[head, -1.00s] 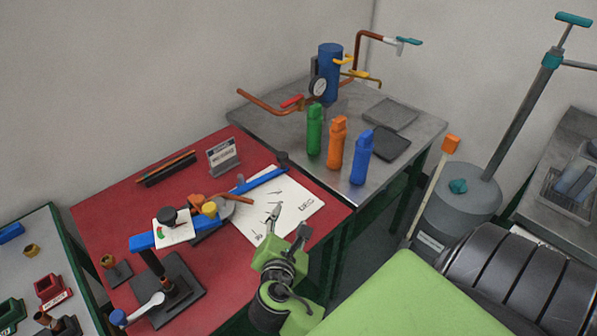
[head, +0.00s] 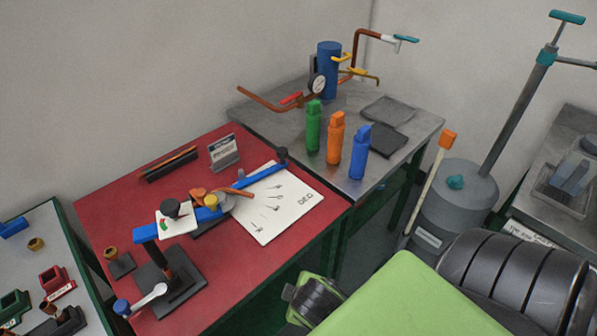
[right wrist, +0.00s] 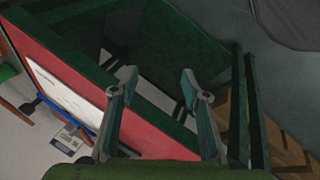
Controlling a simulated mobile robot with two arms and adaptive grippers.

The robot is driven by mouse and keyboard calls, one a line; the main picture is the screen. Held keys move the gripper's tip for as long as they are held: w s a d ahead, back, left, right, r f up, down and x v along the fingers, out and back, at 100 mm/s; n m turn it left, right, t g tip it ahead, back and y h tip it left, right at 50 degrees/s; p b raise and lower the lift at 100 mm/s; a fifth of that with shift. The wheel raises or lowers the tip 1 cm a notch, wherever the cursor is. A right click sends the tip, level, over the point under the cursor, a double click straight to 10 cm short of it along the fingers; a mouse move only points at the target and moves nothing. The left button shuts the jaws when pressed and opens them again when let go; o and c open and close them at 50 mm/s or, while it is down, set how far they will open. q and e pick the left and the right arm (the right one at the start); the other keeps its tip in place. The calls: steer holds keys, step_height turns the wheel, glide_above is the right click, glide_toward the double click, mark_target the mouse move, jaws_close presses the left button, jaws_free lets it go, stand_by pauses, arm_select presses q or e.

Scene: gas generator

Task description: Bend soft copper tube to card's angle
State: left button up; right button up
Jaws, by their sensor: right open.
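The bender's long blue bar (head: 265,175) lies across the red table. An orange-brown tube piece (head: 237,192) shows at the bender's grey and orange middle; its exact angle is too small to tell. The white card (head: 293,215) with small angle drawings lies flat beside the bar. It also shows in the right wrist view (right wrist: 62,88). My right gripper (right wrist: 157,82) is open and empty, its fingers apart beyond the table's red edge. It is hidden in the head view, where only part of my right arm shows. My left gripper is not in view.
Green (head: 313,128), orange (head: 335,140) and blue (head: 360,152) bottles stand on the grey table. A small sign (head: 223,152) and a rack of rods (head: 170,167) sit at the red table's back. A dark stand (head: 170,285) is at its front left.

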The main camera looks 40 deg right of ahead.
steer(key=s+a+f+m+g+y, duration=0.1)
steer(key=s+a+f+m+y, duration=0.1)
steer(key=f, duration=0.3)
steer(key=shift+s+a+m, duration=0.3)
steer(key=shift+a+m, duration=0.3)
